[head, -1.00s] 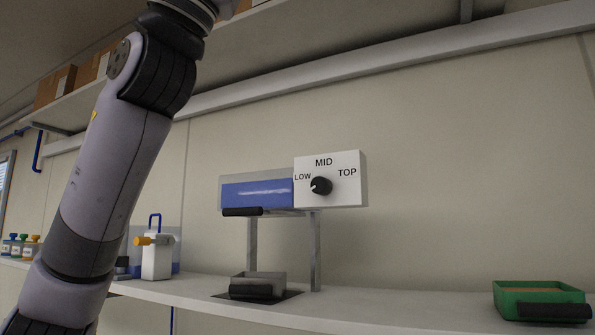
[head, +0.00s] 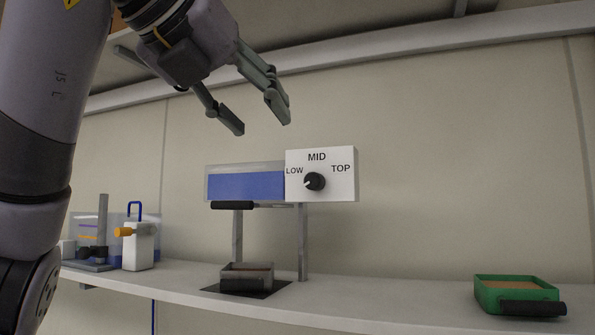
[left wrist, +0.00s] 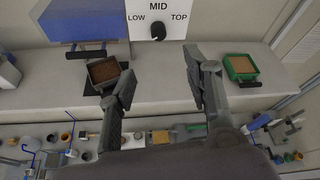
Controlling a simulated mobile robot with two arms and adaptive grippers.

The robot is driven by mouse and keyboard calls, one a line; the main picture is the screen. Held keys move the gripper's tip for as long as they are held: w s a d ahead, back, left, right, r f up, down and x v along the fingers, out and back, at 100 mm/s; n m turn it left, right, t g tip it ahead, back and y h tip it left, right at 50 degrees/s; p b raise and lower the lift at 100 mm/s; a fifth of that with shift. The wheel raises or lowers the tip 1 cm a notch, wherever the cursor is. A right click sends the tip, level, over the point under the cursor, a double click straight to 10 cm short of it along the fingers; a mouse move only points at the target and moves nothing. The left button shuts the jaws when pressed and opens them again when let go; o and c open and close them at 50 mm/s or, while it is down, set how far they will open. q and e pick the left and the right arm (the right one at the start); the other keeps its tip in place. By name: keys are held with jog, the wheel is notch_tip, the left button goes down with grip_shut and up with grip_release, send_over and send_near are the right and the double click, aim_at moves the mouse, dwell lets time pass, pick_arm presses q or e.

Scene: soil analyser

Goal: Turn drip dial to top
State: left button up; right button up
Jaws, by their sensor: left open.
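The drip dial (head: 314,181) is a round black knob on a white panel (head: 345,187) marked LOW, MID and TOP. Its small pale mark sits on the left side, nearest LOW. The dial also shows in the left wrist view (left wrist: 158,32), at the top centre. My left gripper (head: 262,125) is open and empty, above and to the left of the panel in the head view. In the left wrist view its two fingers (left wrist: 160,68) are spread below the dial, with nothing between them. My right gripper is not in view.
A blue-filled clear tank (head: 245,185) adjoins the panel. Below it, a grey soil tray (head: 246,283) sits on a black pad on the shelf (head: 385,297). A green tray (head: 500,288) stands at the right. A white container (head: 138,247) with an orange tap stands left.

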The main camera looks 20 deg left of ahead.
aim_at(311, 178)
pick_arm(q)
jog(key=p+x, duration=0.3)
jog(key=x, duration=0.5)
jog(key=p+x, duration=0.3)
jog(key=x, duration=0.6)
jog(key=shift+w+a+f, duration=0.15)
jog(key=shift+w+f, duration=0.05)
jog(key=shift+w, duration=0.05)
jog(key=shift+c, duration=0.2)
grip_shut()
